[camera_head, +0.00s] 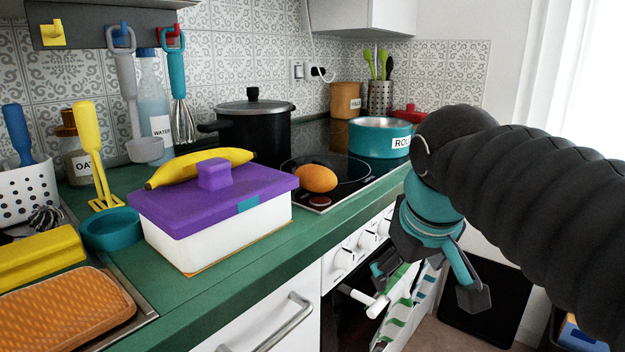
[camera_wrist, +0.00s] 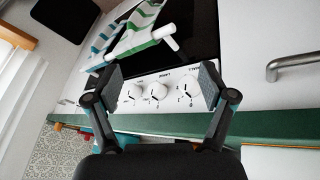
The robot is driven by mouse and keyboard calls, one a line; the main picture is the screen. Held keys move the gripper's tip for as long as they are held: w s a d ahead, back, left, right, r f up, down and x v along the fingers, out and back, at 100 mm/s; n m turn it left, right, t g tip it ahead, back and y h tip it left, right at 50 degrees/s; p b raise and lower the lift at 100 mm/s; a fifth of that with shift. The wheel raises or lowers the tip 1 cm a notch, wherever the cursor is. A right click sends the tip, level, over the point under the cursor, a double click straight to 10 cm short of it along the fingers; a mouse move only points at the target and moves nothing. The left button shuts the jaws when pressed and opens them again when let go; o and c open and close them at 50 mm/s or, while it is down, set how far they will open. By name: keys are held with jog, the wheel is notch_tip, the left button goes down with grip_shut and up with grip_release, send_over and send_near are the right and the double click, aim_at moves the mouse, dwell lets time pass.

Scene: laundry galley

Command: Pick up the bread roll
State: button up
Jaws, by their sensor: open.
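The bread roll (camera_head: 316,178) is a smooth orange-brown oval lying on the black cooktop (camera_head: 340,162), just right of a white box with a purple lid. My gripper (camera_head: 425,283) hangs in front of the oven, to the right of and lower in the picture than the roll, and apart from it. Its two fingers are spread with nothing between them. In the wrist view my gripper (camera_wrist: 160,87) is open before the white stove knobs and oven handle. The roll is not visible there.
The purple-lidded box (camera_head: 215,215) with a yellow banana (camera_head: 200,167) behind its lid handle stands left of the roll. A striped towel (camera_head: 400,298) hangs at the oven handle (camera_head: 355,296).

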jog(key=w+a+r+n, duration=0.2)
jog(key=w+a+r, duration=0.25)
jog(key=r, duration=0.25)
jog(key=w+a+r+n, duration=0.2)
jog(key=w+a+r, duration=0.25)
jog(key=r, duration=0.25)
jog(key=n+h, duration=0.1)
jog(key=n, duration=0.2)
send_near(314, 168)
jog(key=x, duration=0.2)
jog(key=b+x, duration=0.1)
jog(key=x, duration=0.1)
jog(key=shift+a+f, duration=0.25)
jog(key=shift+f, duration=0.1)
jog(key=shift+d+b+x, duration=0.15)
jog(key=shift+b+x, duration=0.35)
jog(key=shift+x, duration=1.1)
jog(key=shift+d+b+x, duration=0.15)
jog(key=shift+b+x, duration=0.35)
jog(key=shift+x, duration=1.1)
jog(key=shift+r, duration=0.1)
jog(key=c, duration=1.2)
jog(key=shift+r, duration=0.1)
jog(key=shift+c, duration=0.2)
